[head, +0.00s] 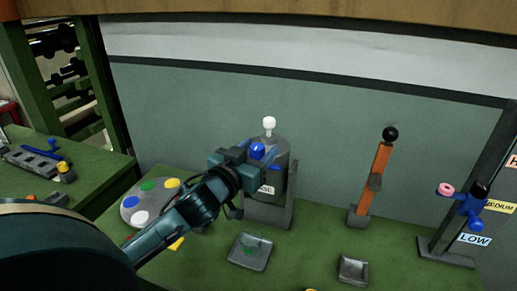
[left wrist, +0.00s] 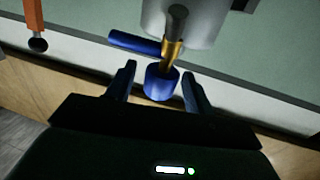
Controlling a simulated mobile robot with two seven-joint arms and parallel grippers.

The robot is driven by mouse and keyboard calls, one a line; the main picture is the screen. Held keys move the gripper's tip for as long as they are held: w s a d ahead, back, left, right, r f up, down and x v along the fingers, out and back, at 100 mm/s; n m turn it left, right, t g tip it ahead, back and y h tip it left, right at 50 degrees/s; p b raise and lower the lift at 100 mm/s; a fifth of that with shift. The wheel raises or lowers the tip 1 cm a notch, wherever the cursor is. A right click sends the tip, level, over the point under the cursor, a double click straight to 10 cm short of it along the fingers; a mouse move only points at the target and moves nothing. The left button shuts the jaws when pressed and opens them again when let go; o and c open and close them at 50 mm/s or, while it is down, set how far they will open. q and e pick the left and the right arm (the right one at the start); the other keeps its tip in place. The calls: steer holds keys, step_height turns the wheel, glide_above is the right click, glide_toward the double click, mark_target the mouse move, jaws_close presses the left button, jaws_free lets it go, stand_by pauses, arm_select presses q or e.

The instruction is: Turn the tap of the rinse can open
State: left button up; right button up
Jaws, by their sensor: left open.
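The rinse can (head: 278,148) is a grey cylinder with a white knob on top, standing on a grey block on the green bench; its label is partly hidden by my arm. Its tap has blue parts (head: 258,151) on the front. The left wrist view shows the can (left wrist: 190,22), a brass stem (left wrist: 172,52), a blue bar (left wrist: 134,42) to one side and a blue round end (left wrist: 160,86). My left gripper (head: 238,160) is open at the tap. In the left wrist view its fingers (left wrist: 158,75) stand either side of the blue round end, apparently with gaps. My right gripper is not in view.
An orange lever (head: 375,172) with a black ball stands to the right. A post with a blue valve (head: 467,208) and level labels is at far right. Two small grey trays (head: 250,264) (head: 353,282) lie in front. A paint palette (head: 133,203) is on the left.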

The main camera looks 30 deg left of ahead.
arm_select(q)
steer(key=shift+c, duration=0.4)
steer(key=c, duration=0.9)
